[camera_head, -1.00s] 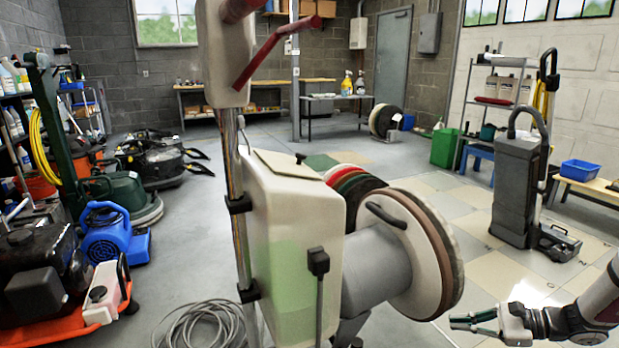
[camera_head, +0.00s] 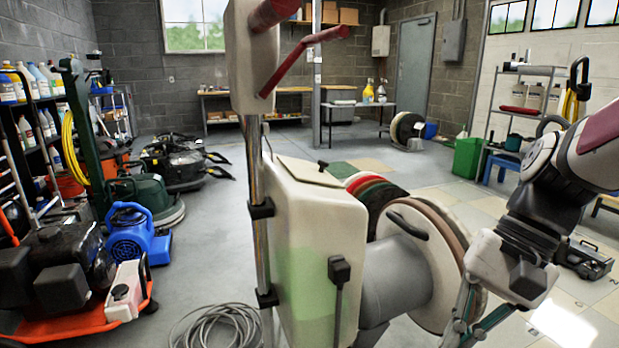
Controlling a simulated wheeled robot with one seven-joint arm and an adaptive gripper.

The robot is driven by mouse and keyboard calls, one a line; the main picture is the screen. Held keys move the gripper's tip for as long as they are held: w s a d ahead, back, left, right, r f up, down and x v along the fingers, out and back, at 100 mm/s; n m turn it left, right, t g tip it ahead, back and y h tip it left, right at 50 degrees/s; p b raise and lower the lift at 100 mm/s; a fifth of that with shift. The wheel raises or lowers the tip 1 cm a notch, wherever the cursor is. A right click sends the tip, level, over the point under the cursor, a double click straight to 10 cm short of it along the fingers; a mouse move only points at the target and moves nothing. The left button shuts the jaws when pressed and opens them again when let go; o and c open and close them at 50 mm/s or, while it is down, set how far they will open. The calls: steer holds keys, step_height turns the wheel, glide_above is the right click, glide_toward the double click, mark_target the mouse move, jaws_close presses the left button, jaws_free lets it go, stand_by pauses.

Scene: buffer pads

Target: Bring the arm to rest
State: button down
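My arm comes in from the right edge, with its wrist bent downward. My gripper (camera_head: 470,332) hangs at the lower right, pointing down and left, in front of the round pads on the grey drum. Its two fingers look spread apart with nothing seen between them, though the tips are close to or cut by the bottom edge. I cannot tell how far the gripper is from the pads.
A floor machine with a pale tank (camera_head: 315,235) and upright pole stands close in front. Round pads (camera_head: 430,250) sit on its grey drum. A coiled grey cable (camera_head: 215,328) lies on the floor. A blue blower (camera_head: 135,235) stands left. Open floor lies behind.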

steer(key=s+n+t+h, duration=0.2)
steer(key=s+n+h, duration=0.3)
steer(key=s, duration=1.1)
step_height(320, 180, up, 36)
steer(key=d+n+t+p, duration=0.1)
steer(key=t+p, duration=0.3)
steer(key=p, duration=2.9)
steer(key=shift+w+d+p, duration=0.2)
steer(key=shift+w+p, duration=0.05)
steer(key=shift+p, duration=0.05)
